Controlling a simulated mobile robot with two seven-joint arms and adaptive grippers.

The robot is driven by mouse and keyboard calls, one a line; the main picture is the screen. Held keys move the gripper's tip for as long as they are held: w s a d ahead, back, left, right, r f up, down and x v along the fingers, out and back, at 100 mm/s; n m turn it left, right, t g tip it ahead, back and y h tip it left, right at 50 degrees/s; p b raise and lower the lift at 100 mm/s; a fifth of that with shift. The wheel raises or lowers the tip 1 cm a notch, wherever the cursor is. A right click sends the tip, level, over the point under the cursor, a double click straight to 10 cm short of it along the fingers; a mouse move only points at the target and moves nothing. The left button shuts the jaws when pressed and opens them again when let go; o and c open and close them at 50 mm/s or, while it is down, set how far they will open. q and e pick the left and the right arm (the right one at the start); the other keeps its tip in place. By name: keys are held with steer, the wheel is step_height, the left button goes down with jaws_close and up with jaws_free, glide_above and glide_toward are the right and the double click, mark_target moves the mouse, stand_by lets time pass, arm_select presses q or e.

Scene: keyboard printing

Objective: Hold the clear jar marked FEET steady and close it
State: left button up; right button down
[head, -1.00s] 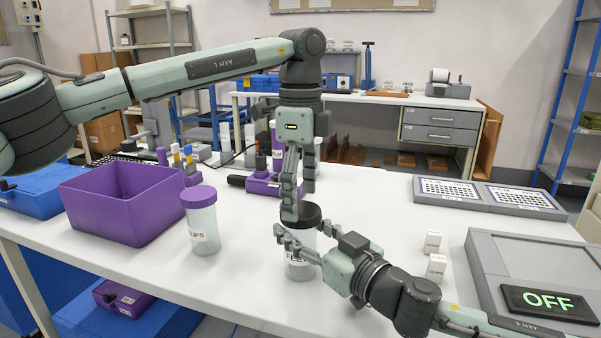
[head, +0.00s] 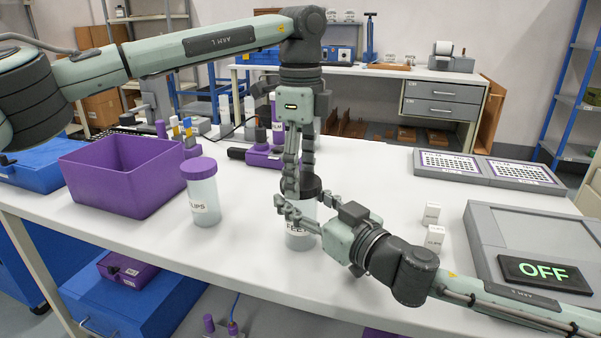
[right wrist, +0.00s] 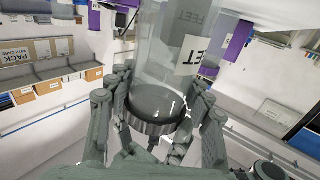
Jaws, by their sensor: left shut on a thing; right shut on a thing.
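The clear jar marked FEET (head: 299,238) stands upright on the white table, with a dark lid (head: 313,190) at its top. My left gripper (head: 298,187) points down from above, shut on the dark lid. My right gripper (head: 298,212) comes in from the right, shut around the upper side of the jar and partly covering its label. In the right wrist view the clear jar (right wrist: 165,60) stands between my right fingers (right wrist: 155,115), with a dark ring near them. Whether the lid sits fully down is hidden by the fingers.
A purple-lidded jar (head: 203,197) with a partly readable label stands left, beside an open purple bin (head: 125,180). Small white boxes (head: 433,225) and a grey unit with an OFF display (head: 547,271) are to the right. Keyboard-like trays (head: 490,168) lie at the back right.

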arm_select(q)
steer(key=m, duration=1.2)
steer(key=shift+m, duration=0.3)
steer(key=m, duration=0.4)
steer(key=shift+f+m, duration=0.1)
steer(key=shift+m, duration=0.2)
steer(key=m, duration=1.9)
steer(key=shift+m, duration=0.3)
steer(key=m, duration=1)
steer(key=o, duration=1.4)
steer(key=shift+c, duration=0.2)
